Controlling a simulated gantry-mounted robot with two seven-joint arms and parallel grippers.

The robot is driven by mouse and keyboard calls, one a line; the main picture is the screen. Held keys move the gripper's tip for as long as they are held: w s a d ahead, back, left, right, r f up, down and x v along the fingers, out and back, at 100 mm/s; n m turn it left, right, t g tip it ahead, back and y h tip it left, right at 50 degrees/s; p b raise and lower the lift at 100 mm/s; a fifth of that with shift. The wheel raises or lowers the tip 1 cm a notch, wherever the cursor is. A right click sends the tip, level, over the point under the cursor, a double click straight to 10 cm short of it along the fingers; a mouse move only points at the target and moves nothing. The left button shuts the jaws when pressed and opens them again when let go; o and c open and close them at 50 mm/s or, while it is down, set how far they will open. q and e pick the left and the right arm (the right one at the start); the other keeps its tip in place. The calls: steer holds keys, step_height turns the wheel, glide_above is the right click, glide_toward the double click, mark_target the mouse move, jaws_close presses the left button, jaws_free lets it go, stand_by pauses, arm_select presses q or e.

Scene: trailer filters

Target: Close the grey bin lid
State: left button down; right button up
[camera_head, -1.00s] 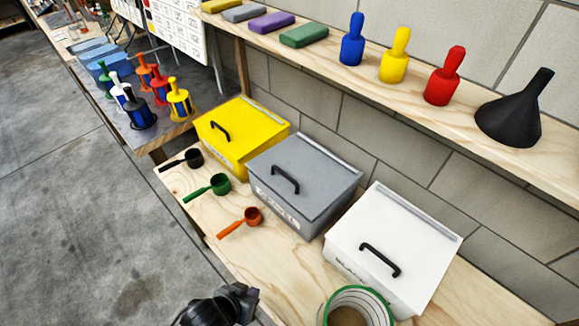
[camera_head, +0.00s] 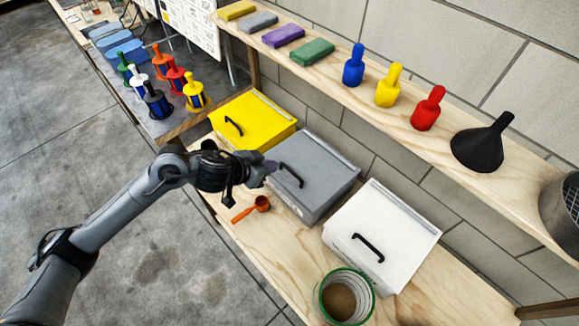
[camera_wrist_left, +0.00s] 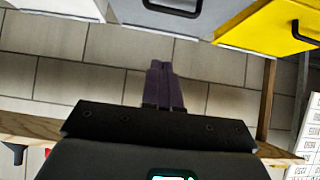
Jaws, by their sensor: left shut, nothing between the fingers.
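The grey bin (camera_head: 318,205) stands on the wooden bench between the yellow bin (camera_head: 250,135) and the white bin (camera_head: 350,250). Its grey lid (camera_head: 325,170) lies flat on the bin, with no gap that I can see. A black handle (camera_head: 291,175) is on the lid. My left gripper (camera_head: 271,167) is at the left edge of the grey bin, close to the handle; contact cannot be told. In the left wrist view its purple-grey fingers (camera_wrist_left: 163,88) are together and empty, beside the grey bin (camera_wrist_left: 160,28). My right gripper is out of view.
An orange scoop (camera_head: 260,204) lies in front of the grey bin. A shelf (camera_head: 395,105) with bottles and a black funnel (camera_head: 482,145) runs above the bins along the wall.

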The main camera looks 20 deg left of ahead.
arm_select(q)
steer(key=b, duration=0.2)
glide_above(290, 183)
step_height(290, 183, down, 6)
step_height(290, 183, down, 2)
steer(key=shift+f+b, duration=0.25)
steer(key=shift+b, duration=0.2)
steer(key=shift+a+f, duration=0.1)
steer(key=shift+f, duration=0.7)
